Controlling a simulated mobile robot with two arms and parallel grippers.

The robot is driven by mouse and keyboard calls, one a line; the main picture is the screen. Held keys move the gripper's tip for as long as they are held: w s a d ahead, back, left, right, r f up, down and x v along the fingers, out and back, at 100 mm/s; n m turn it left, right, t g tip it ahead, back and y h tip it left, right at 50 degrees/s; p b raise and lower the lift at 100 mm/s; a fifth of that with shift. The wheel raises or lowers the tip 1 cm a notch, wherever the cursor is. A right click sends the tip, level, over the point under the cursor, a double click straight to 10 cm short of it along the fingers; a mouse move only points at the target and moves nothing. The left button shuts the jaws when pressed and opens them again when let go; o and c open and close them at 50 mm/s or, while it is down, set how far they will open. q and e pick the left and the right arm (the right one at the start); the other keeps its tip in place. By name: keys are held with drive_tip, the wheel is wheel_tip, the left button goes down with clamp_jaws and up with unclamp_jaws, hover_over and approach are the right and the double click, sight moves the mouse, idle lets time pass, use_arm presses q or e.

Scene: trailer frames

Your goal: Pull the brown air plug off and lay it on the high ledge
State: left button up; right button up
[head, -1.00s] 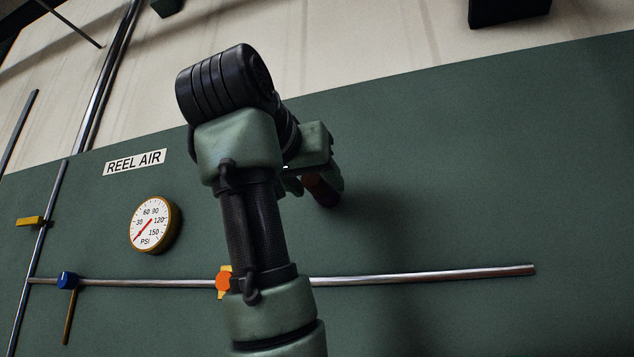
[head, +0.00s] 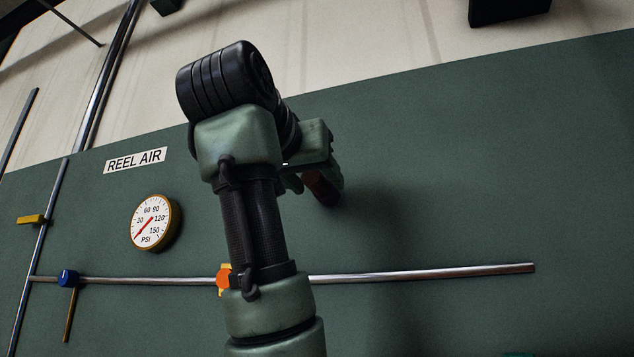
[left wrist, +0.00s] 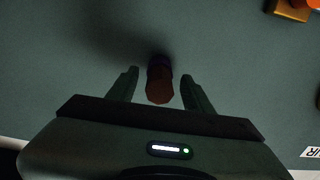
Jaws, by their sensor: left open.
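The brown air plug (left wrist: 160,88) shows in the left wrist view, with a dark purple-blue collar behind it at the green wall. It sits between the two fingers of my left gripper (left wrist: 160,90), which are open, with a gap on each side. In the head view the plug (head: 322,188) is partly hidden by my left gripper (head: 326,182) and wrist. I cannot make out a ledge in either view. My right gripper is not in view.
A pressure gauge (head: 152,222) hangs on the green wall below a "REEL AIR" sign (head: 135,161). A horizontal metal pipe (head: 430,273) with a blue valve (head: 68,279) and an orange fitting (head: 223,279) crosses below.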

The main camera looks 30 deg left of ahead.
sight(310, 177)
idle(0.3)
use_arm(q)
clamp_jaws()
drive_tip(key=shift+d+f, duration=0.1)
drive_tip(key=shift+f, duration=0.1)
idle(1.4)
drive_tip(key=shift+s+b, duration=0.2)
drive_tip(key=shift+b, duration=0.1)
drive_tip(key=shift+v, duration=1.3)
drive_tip(key=shift+r+b, duration=0.15)
drive_tip(key=shift+b, duration=0.2)
drive_tip(key=shift+s, duration=0.15)
